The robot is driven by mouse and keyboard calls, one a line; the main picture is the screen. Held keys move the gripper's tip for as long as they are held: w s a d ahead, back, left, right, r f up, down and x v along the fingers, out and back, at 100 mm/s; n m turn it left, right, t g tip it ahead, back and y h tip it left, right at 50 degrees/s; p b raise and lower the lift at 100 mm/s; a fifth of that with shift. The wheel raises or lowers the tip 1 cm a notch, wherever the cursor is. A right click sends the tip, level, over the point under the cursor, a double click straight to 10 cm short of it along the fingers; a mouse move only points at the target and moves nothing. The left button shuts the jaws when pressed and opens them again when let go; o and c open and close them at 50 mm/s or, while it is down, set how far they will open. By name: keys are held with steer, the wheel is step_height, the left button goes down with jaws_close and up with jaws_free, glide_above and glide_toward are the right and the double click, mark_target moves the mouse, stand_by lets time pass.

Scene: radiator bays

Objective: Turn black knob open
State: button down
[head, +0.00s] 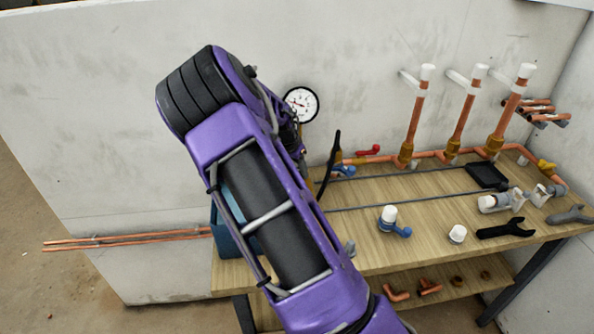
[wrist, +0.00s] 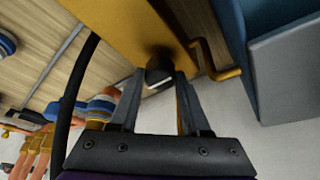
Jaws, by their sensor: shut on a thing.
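The black knob (wrist: 157,74) shows in the wrist view on a yellow-orange body (wrist: 130,22), with a pale mark on its near end. My gripper (wrist: 160,76) has its two fingers on either side of the knob and is shut on it. In the head view my purple arm covers the knob and the gripper, so neither can be made out there. How far the knob is turned cannot be told.
A blue box (wrist: 278,70) stands close right of my gripper in the wrist view.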

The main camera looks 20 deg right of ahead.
steer(key=n+b, duration=0.1)
steer(key=b, duration=0.1)
steer(key=n+t+y+b, duration=0.1)
steer(key=n, duration=0.1)
steer(key=shift+d+f+n+b, duration=0.2)
steer(key=shift+n+b, duration=0.1)
steer(key=shift+b, duration=0.05)
steer(key=n+y+b, duration=0.1)
steer(key=n+b, duration=0.1)
steer(key=n+y+b, duration=0.1)
steer(key=n+b, duration=0.2)
steer(key=shift+s+d+t, duration=0.1)
steer(key=shift+d+t, duration=0.05)
steer(key=shift+t, duration=0.25)
steer(key=n+b, duration=0.1)
steer(key=n, duration=0.1)
steer(key=n+y, duration=0.1)
steer(key=n, duration=0.1)
steer(key=shift+d+r+y+b, duration=0.1)
steer(key=shift+r+y+b, duration=0.1)
steer(key=shift+y+b, duration=0.15)
steer(key=shift+n+g+y, duration=0.5)
steer(key=shift+n+y, duration=0.25)
steer(key=shift+n, duration=1.55)
steer(key=shift+c, duration=1.8)
jaws_free()
